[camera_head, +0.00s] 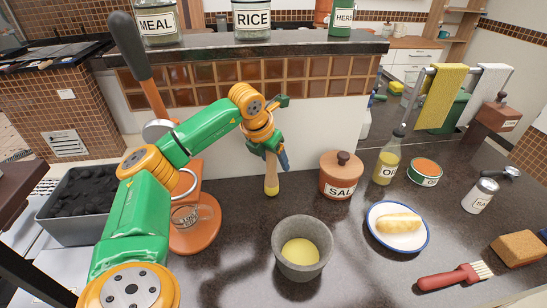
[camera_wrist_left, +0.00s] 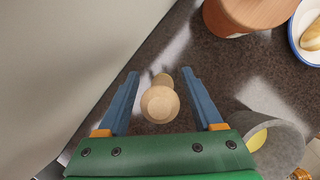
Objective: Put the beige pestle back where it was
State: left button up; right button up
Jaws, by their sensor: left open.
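The beige pestle (camera_head: 271,182) stands about upright on the dark counter, behind the grey mortar (camera_head: 281,258). In the left wrist view the pestle (camera_wrist_left: 160,103) shows end-on between the two blue fingers. My left gripper (camera_head: 273,156) points down over it, with its fingers open on either side and a gap visible to each. The left wrist view also shows the open fingers (camera_wrist_left: 160,74). The mortar holds something yellow and appears at the right edge of the left wrist view (camera_wrist_left: 283,148). My right gripper is not in view.
A salt pot (camera_head: 341,178) stands right of the pestle. Further right are an oil bottle (camera_head: 386,165), a plate (camera_head: 374,236) with bread, a shaker (camera_head: 480,196) and a brush (camera_head: 452,277). An orange stand (camera_head: 197,235) is to the left. A raised shelf (camera_head: 215,48) is behind.

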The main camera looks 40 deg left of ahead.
pick_arm(q)
jog(key=shift+r, duration=0.35)
jog(key=v, duration=1.1)
jog(key=shift+s+r, duration=0.25)
jog(key=shift+r, duration=0.05)
jog(key=shift+r, duration=0.1)
